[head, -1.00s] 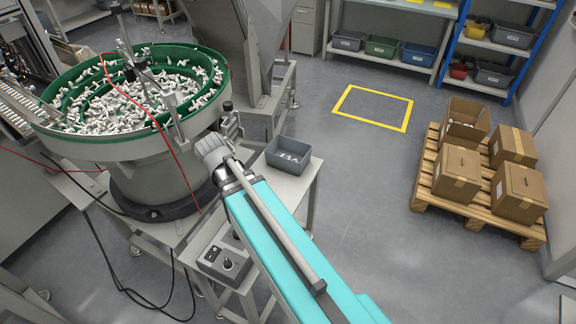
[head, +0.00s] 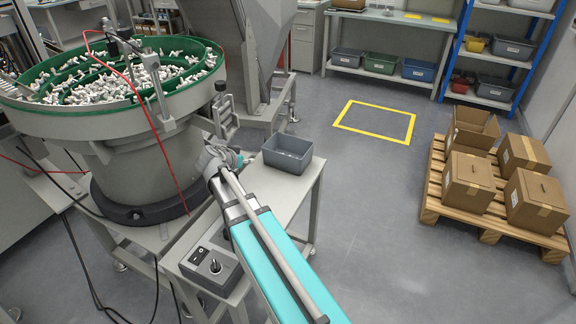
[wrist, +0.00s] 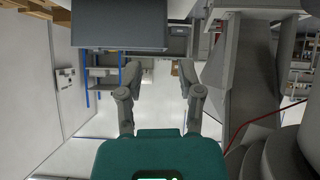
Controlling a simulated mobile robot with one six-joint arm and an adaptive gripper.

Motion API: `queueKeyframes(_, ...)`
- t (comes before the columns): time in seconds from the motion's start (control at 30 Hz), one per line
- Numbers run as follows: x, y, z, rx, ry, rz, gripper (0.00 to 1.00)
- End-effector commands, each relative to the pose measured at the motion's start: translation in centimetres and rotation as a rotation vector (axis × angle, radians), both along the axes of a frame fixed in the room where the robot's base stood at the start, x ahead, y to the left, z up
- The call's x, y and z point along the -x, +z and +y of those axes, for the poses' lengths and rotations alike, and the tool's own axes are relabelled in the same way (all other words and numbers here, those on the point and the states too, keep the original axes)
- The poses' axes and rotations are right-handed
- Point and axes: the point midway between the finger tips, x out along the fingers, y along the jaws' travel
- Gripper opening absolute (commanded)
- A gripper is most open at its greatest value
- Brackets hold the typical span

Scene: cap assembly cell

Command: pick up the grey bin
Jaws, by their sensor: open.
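The grey bin (head: 288,155) is an open-topped box on the small light table beside the bowl feeder. A few pale bits show inside it. In the wrist view, which looks upside down, a dark grey box that appears to be this bin (wrist: 120,33) fills the upper left. My gripper (head: 232,158) is just left of the bin in the head view, apart from it. In the wrist view my gripper (wrist: 160,72) has its two fingers spread with nothing between them. The arm partly hides the table top.
The bowl feeder (head: 110,75), full of white parts, stands close on the left. A control box (head: 210,268) sits at the table's front. Cartons on a pallet (head: 487,235) stand at right. Shelves at the back hold more bins. The floor around the yellow square (head: 375,122) is clear.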

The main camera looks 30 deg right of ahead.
Motion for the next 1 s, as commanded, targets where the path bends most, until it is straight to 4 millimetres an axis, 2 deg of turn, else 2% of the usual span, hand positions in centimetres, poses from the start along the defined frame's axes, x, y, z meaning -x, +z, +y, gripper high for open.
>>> queueKeyframes(0.03, -0.6, -1.1, -0.3, 0.012, -0.009, -0.026, 0.47)
queueKeyframes(0.2, -1.7, -1.5, -1.0, 0.038, -0.026, -0.095, 0.47)
queueKeyframes(0.77, -2.2, -1.3, -1.3, 0.049, -0.032, -0.122, 0.47)
queueKeyframes(1.0, -3.2, -1.3, -2.9, 0.05, -0.032, -0.121, 0.47)
